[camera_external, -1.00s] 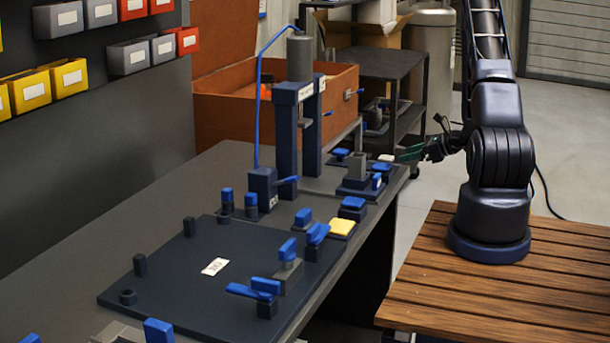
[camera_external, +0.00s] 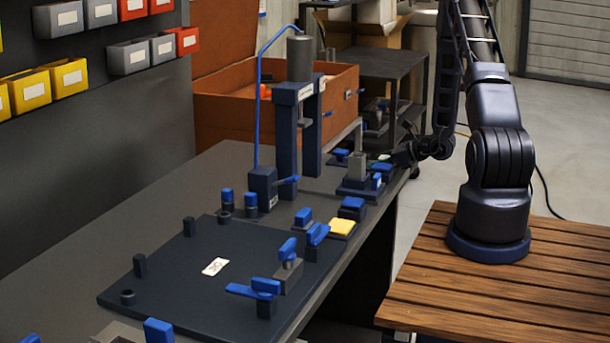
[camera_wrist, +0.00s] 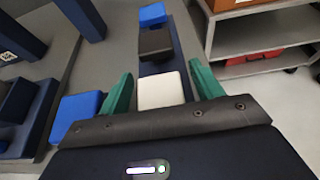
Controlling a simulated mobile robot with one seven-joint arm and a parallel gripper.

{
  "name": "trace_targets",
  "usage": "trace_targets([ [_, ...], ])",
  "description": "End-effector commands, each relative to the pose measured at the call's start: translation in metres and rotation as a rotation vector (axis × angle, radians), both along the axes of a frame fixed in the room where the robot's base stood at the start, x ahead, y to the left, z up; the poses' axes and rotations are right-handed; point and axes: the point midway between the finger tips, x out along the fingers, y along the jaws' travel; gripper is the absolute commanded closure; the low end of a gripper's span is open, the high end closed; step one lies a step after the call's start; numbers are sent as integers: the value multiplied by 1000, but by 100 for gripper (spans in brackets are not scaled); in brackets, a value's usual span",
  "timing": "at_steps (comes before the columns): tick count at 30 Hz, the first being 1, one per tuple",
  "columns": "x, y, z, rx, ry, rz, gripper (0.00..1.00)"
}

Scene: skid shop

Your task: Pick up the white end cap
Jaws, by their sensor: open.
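The white end cap (camera_wrist: 161,89) is a small, pale block with rounded corners. In the wrist view it lies between the two green fingers of my gripper (camera_wrist: 161,72), on a dark strip at the bench edge. The fingers stand apart, with a visible gap on each side of the cap. The gripper's dark palm edge hides the cap's near end. In the external view my gripper (camera_external: 387,160) is low at the bench's far right end. The cap is mostly hidden there.
In the wrist view a dark grey block (camera_wrist: 155,43) and a blue block (camera_wrist: 153,14) stand beyond the cap in line. Another blue block (camera_wrist: 78,110) is close left of the left finger. A grey shelf cart (camera_wrist: 265,35) stands to the right. The navy press (camera_external: 286,130) stands nearby.

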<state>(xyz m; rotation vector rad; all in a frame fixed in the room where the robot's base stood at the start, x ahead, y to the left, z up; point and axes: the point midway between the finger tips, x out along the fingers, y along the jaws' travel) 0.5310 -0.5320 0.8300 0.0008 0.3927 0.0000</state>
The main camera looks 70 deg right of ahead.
Motion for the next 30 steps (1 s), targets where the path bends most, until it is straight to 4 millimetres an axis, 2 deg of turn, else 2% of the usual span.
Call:
trace_targets([
  [5, 0, 0, 0, 0, 0, -1, 35],
  [8, 0, 0, 0, 0, 0, 0, 50],
  [12, 0, 0, 0, -1, 0, 0, 78],
  [13, 0, 0, 0, -1, 0, 0, 82],
  [23, 0, 0, 2, -2, 0, 1, 82],
  [30, 1, -1, 26, -5, -1, 1, 82],
])
